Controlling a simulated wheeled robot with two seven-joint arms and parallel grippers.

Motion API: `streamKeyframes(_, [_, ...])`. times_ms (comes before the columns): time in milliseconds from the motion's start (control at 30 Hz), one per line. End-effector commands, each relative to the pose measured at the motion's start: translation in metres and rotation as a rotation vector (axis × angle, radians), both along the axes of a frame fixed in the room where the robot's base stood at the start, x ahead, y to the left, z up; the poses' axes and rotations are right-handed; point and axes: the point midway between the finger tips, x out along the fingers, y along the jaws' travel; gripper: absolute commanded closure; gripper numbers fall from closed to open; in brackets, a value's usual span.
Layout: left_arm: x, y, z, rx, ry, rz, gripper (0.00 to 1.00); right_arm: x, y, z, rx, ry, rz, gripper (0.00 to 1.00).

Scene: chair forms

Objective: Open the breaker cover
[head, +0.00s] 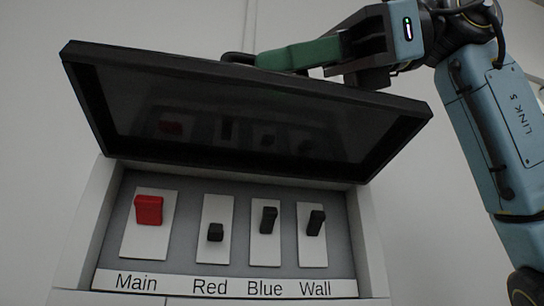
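The breaker cover (250,112) is a dark panel with a black frame, hinged along the top of the breaker box (88,235). It is tilted up and outward, and the switches below it are exposed. My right gripper (275,60) reaches in from the upper right with green fingers. Its fingers lie behind the cover's upper edge, near a dark handle (238,58). Whether they touch the handle or the cover, and how far apart they are, I cannot tell. My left gripper is not in view.
Inside the box are a red switch (148,209) labelled Main and three black switches labelled Red (215,232), Blue (268,220) and Wall (315,222). The room in front of the switches is clear. A plain pale wall (450,200) stands behind.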

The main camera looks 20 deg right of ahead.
Motion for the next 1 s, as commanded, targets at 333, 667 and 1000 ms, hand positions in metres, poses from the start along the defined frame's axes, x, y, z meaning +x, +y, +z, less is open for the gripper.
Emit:
streamKeyframes(333, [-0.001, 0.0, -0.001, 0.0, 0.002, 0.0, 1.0, -0.03, -0.069, 0.023, 0.006, -0.003, -0.001, 0.82])
streamKeyframes(667, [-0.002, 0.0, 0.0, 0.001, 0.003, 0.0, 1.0, -0.045, -0.105, 0.034, 0.001, -0.001, 0.0, 0.82])
streamKeyframes(1000, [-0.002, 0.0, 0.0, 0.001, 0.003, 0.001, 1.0, -0.045, -0.107, 0.035, 0.0, -0.001, 0.0, 0.82])
